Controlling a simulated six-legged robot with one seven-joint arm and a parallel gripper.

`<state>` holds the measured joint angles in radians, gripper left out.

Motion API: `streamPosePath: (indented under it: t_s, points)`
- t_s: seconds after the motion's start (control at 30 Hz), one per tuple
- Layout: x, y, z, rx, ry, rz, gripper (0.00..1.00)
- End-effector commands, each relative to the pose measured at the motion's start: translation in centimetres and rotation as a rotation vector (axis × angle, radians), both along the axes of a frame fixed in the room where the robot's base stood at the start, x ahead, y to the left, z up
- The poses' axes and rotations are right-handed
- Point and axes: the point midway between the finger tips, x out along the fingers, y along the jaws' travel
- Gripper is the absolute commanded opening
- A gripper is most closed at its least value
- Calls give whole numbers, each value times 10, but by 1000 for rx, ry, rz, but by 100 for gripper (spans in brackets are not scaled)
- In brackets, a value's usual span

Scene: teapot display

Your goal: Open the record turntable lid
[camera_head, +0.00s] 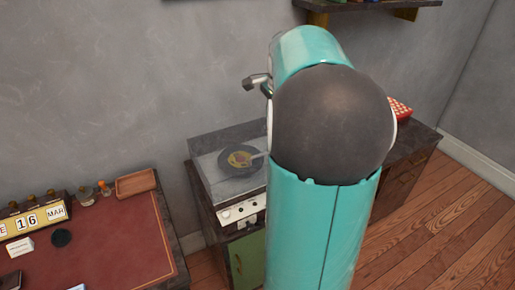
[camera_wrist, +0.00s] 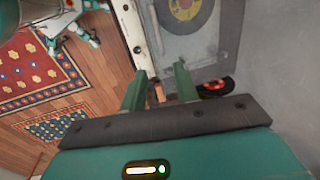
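The record turntable (camera_head: 240,213) stands on a dark cabinet against the grey wall, left of my teal arm in the head view. A record with a yellow-and-red label (camera_head: 240,158) shows through its greyish see-through lid (camera_head: 208,165), which appears to be down. In the wrist view, the turntable's pale front panel (camera_wrist: 142,32) and the lid (camera_wrist: 200,48) lie beyond my fingers. My gripper (camera_wrist: 160,76) has its two green fingers spread, with nothing between them. I cannot tell how far the fingertips are from the lid. My arm hides the turntable's right side in the head view.
A desk with a red top (camera_head: 110,240) stands at the left, holding a calendar (camera_head: 33,220) and a small wooden tray (camera_head: 136,183). A red object (camera_head: 400,108) sits on the cabinet to the right. A shelf (camera_head: 370,6) hangs above. Wooden floor (camera_head: 440,235) is open at right.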

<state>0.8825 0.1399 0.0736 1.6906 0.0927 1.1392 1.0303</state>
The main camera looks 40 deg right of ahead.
Motion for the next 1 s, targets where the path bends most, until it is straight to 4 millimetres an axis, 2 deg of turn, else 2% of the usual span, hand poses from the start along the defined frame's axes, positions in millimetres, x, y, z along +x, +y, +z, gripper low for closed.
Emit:
streamPosePath:
  t_s: [0.17, 0.27, 0.7, 0.9, 1.0]
  points:
    - [-3, -8, -8, 3, 2, -13, 31]
    - [-2, -10, -20, 5, 3, -13, 31]
    - [15, -15, -104, 5, 3, -10, 31]
    - [21, -15, -130, 4, 2, -8, 31]
    - [23, -15, -135, 2, 1, -9, 31]
